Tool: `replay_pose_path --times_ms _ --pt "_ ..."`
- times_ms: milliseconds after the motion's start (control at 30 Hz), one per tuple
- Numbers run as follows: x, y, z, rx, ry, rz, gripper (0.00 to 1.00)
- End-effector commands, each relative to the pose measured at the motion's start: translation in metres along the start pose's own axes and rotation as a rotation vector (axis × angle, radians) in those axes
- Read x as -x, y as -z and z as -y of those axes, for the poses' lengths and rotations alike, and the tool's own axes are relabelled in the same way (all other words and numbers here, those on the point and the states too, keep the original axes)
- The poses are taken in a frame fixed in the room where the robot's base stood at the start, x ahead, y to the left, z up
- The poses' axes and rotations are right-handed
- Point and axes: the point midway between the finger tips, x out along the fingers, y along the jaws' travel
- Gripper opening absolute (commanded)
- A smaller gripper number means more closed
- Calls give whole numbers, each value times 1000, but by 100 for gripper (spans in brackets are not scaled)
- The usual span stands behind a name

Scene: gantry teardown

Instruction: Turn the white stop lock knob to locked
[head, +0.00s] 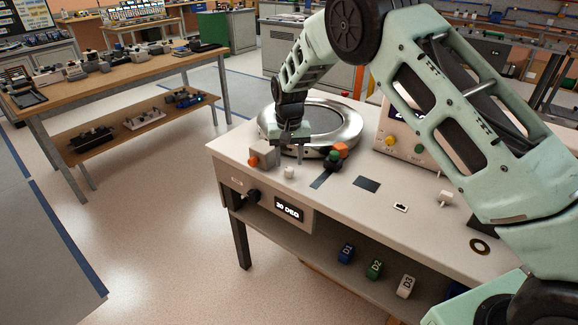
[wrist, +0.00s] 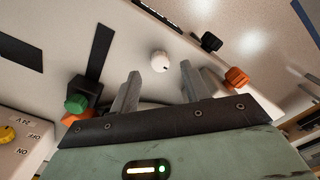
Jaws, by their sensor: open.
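The white knob (head: 289,172) stands on the light bench top near its front edge, beside a grey block with an orange knob. In the wrist view the white knob (wrist: 160,61) is round, with a small dark mark on its lower right side. My gripper (head: 288,150) is above the bench, just behind the knob in the head view. In the wrist view my gripper (wrist: 160,74) has its two fingers apart, with nothing between them. The knob appears beyond the gap between the fingertips, apart from both. No lettering for the lock positions is readable.
A large metal ring (head: 345,125) lies close behind my gripper. An orange knob (wrist: 237,77) is right of the fingers in the wrist view, and a green knob (wrist: 77,104) is left. A "30 DEG" display (head: 289,211) is on the bench front.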

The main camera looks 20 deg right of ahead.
Motion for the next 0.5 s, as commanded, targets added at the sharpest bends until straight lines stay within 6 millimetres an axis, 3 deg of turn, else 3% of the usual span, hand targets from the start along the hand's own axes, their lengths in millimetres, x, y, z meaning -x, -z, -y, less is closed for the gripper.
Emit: replay_pose_path --times_ms 300,500 --pt "77 1 0 0 2 -6 46" --pt "116 1 0 0 1 -4 46"
